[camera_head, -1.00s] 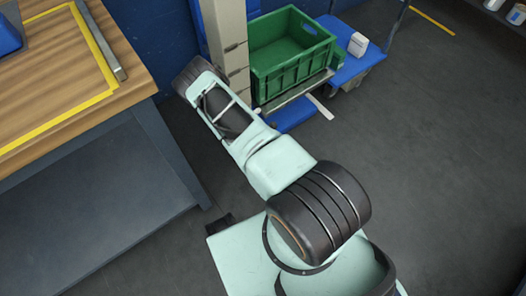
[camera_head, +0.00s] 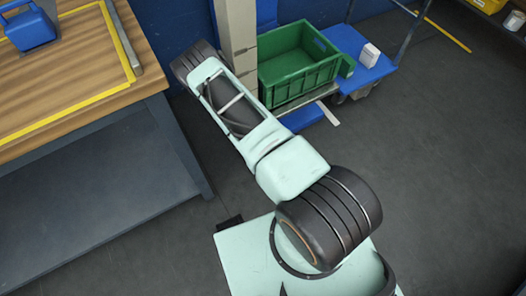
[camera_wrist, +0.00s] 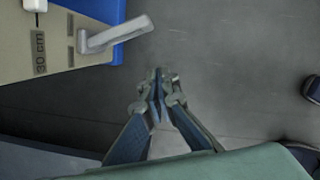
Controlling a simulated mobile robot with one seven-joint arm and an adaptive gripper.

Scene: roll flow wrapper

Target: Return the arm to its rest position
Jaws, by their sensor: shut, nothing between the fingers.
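My gripper (camera_wrist: 160,90) shows in the wrist view, its two fingers together at the tips and nothing between them. It hangs over bare grey floor, clear of anything. In the head view my pale green arm reaches from the bottom right up toward the beige column; the gripper itself is hidden there.
A wooden workbench (camera_head: 70,85) with yellow edging stands at the left, with a blue object (camera_head: 30,28) on it. A green crate (camera_head: 298,68) stands beside the beige column (camera_head: 237,45). A blue cart (camera_head: 362,72) carries a small white box (camera_head: 370,53). In the wrist view a beige panel (camera_wrist: 60,55) marked "30 cm" with a grey lever (camera_wrist: 117,35) is at the upper left.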

